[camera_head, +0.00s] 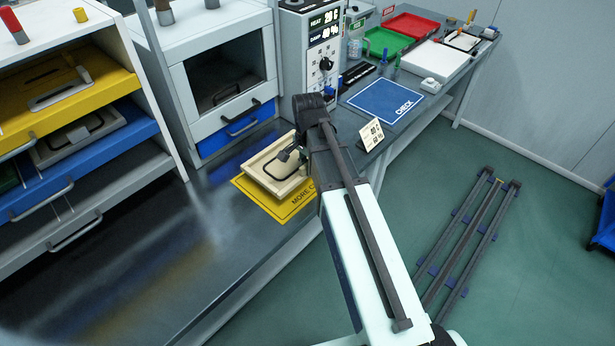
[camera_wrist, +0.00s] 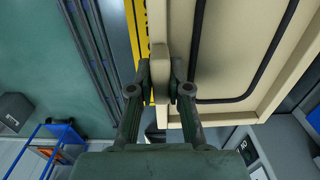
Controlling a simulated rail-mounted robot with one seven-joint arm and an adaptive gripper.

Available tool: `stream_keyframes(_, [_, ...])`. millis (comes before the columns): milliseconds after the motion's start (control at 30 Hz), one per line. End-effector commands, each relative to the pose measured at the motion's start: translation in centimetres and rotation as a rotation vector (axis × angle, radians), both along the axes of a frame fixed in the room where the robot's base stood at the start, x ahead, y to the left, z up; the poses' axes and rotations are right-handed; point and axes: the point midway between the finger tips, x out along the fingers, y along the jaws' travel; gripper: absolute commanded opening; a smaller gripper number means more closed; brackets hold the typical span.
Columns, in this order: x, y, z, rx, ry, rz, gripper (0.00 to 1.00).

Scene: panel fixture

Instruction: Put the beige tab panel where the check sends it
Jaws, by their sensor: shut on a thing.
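The beige tab panel (camera_head: 268,184), a shallow frame with a dark seal loop, is over the yellow mat marked "MORE C…" (camera_head: 299,207); the rest of the word is hidden by my arm. I cannot tell whether the panel touches the mat. My gripper (camera_head: 291,154) is at the panel's right side. In the wrist view the panel (camera_wrist: 225,50) fills the upper right, and my gripper (camera_wrist: 160,88) is shut on its tab, with one finger on each side. The blue mat marked "CHECK" (camera_head: 380,98) lies bare farther back.
A small card (camera_head: 372,134) with figures stands before the blue mat. A machine (camera_head: 325,62) with lit readouts stands behind. Green (camera_head: 388,42) and red (camera_head: 411,26) trays lie at the back. Drawers (camera_head: 75,95) stand left; the bench's front left is clear.

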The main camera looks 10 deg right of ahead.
Motion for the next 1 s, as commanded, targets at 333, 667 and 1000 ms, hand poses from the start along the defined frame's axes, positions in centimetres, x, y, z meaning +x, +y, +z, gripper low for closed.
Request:
stream_keyframes(333, [0.0,0.0,-2.2,0.0,0.001,0.0,0.0])
stream_keyframes(667, [0.0,0.0,-5.4,0.0,0.001,0.0,0.0])
stream_keyframes(1000, [0.0,0.0,-5.7,0.001,-0.001,0.0,0.0])
